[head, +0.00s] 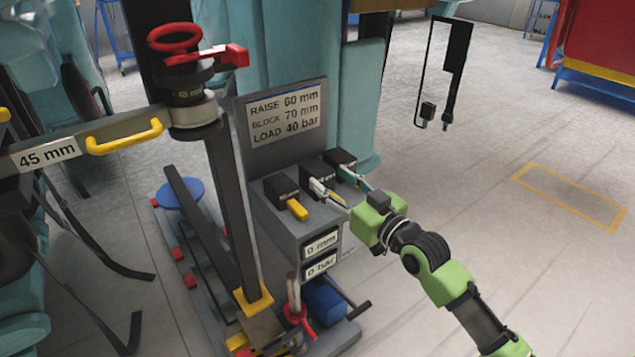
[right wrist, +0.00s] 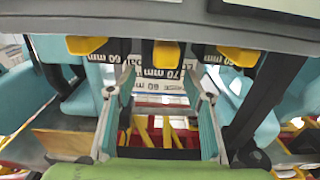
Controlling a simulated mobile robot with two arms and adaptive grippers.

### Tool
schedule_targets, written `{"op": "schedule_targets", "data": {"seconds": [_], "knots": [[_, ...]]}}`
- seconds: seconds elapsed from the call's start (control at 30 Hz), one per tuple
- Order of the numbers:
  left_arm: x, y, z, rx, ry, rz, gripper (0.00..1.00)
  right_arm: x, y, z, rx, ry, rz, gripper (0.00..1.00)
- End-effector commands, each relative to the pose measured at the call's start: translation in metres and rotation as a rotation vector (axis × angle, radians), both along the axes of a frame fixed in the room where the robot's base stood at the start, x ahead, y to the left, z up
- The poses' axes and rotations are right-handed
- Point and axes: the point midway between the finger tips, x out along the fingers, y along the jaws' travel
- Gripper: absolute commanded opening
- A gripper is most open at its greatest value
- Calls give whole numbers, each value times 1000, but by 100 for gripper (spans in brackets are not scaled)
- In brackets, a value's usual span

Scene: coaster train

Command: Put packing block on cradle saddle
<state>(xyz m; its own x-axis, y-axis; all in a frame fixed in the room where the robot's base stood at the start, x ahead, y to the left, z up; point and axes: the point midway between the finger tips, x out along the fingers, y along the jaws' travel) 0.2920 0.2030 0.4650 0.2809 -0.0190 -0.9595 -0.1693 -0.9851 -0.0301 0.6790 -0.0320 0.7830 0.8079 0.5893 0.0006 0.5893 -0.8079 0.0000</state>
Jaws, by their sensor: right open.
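Three black packing blocks with yellow tabs sit in a row on the grey console of a cart: a near one (head: 283,188), a middle one (head: 314,167) and a far one (head: 339,158). In the right wrist view the middle block (right wrist: 162,56) reads 70 mm. My right gripper (head: 336,180) is open, its fingers reaching toward the middle block from the right. In the wrist view its fingers (right wrist: 157,95) stand on either side of that block's line; contact cannot be told. I cannot clearly identify the cradle saddle. My left gripper is not in view.
A sign (head: 286,112) behind the blocks reads RAISE 60 mm, BLOCK 70 mm, LOAD 40 bar. A dark post (head: 232,215) and a red-handwheel unit (head: 190,85) stand left of the console. A bar marked 45 mm (head: 48,152) reaches in from the left.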

Motion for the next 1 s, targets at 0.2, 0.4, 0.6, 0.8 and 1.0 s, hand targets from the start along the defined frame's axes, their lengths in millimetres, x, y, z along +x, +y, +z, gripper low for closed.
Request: {"op": "schedule_targets", "data": {"seconds": [0.2, 0.4, 0.6, 0.8, 1.0], "knots": [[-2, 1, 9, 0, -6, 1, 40, 12, 10, -2, 2, 1, 1, 47], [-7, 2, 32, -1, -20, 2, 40, 33, 27, -5, 2, 0, 1, 47], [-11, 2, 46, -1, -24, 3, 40, 46, 36, -5, -1, 1, 0, 47], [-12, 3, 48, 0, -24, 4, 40, 47, 36, -4, -1, 1, 0, 47], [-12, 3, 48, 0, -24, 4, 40, 47, 36, -4, -1, 1, 0, 3]]}}
